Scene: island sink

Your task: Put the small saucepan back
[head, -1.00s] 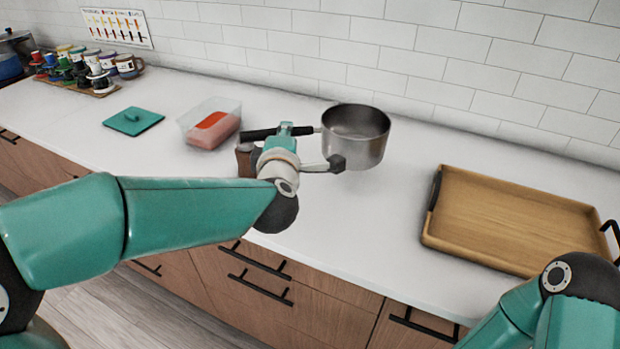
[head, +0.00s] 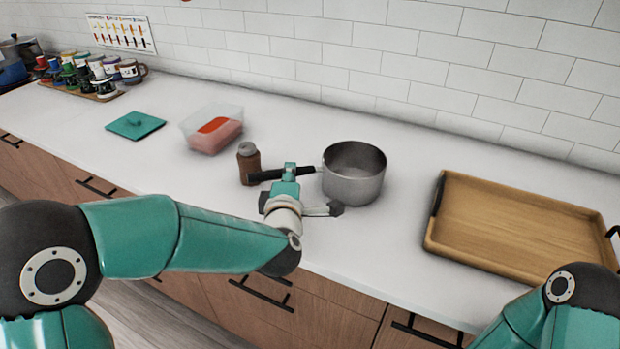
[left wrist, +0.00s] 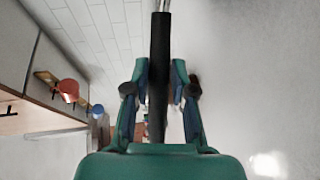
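The small saucepan (head: 353,178) is grey metal with a black handle (head: 268,175) pointing left. It appears to stand upright on the white counter, left of the wooden tray. My left gripper (head: 289,172) is at the handle. In the left wrist view the black handle (left wrist: 159,75) runs between the two fingers of my left gripper (left wrist: 160,80), with a narrow gap visible on each side. The fingers look open around it. My right arm shows at the lower right, but its gripper is out of view.
A brown jar with a grey lid (head: 249,164) stands close to the handle's end. A clear container with red contents (head: 212,131) and a teal lid (head: 135,125) lie farther left. The wooden tray (head: 515,222) is at the right. The tiled wall (head: 440,60) bounds the counter behind.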

